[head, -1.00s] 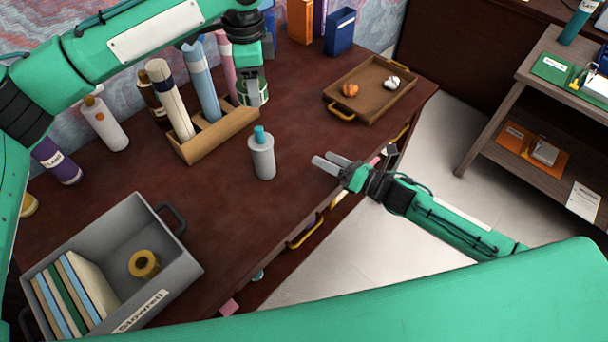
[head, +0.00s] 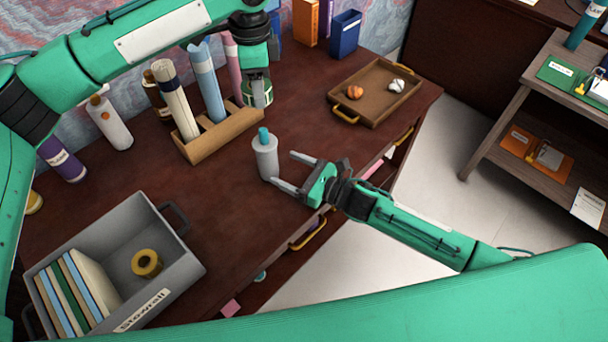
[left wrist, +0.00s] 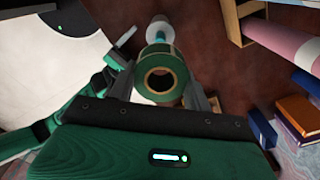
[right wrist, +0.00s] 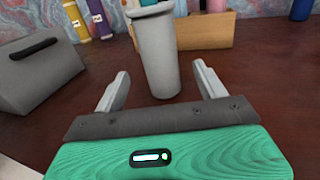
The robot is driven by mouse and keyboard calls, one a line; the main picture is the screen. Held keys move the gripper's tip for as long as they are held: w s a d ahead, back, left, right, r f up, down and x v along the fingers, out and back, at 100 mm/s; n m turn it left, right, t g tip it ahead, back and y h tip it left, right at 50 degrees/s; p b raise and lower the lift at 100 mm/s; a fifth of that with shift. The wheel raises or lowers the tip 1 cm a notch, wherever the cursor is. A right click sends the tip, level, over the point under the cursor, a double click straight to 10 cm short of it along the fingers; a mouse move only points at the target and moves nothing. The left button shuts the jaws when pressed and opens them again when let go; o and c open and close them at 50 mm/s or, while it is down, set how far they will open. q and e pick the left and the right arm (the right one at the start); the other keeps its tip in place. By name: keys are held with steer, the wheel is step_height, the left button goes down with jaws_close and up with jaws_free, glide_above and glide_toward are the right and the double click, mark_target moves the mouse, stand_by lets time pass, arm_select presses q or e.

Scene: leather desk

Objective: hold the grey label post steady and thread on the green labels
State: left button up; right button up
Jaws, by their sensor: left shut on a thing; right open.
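The grey label post (head: 265,160) stands upright on the desk with a teal peg on top. It also shows in the right wrist view (right wrist: 157,50) and beyond the ring in the left wrist view (left wrist: 158,24). My right gripper (head: 283,170) is open, its fingers pointing at the post, one to each side of it in the right wrist view, with no visible contact. My left gripper (head: 257,88) is shut on a green label (head: 258,95), a ring with pale edges, behind the post and above the desk. The ring's hole shows in the left wrist view (left wrist: 160,80).
A wooden rack (head: 222,132) with rolled tubes stands behind the post. A grey bin (head: 190,262) with books and a yellow roll is at the front left. A brown tray (head: 388,105) with two small crumpled items lies at the right. Bare desk surrounds the post.

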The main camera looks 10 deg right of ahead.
steer(key=x, duration=0.7)
steer(key=shift+w+a, duration=0.1)
steer(key=shift+a, duration=0.05)
steer(key=shift+c, duration=0.2)
steer(key=c, duration=1.1)
arm_select(q)
steer(key=n, duration=0.7)
glide_above(264, 128)
step_height(264, 128, down, 6)
steer(key=shift+r, duration=0.1)
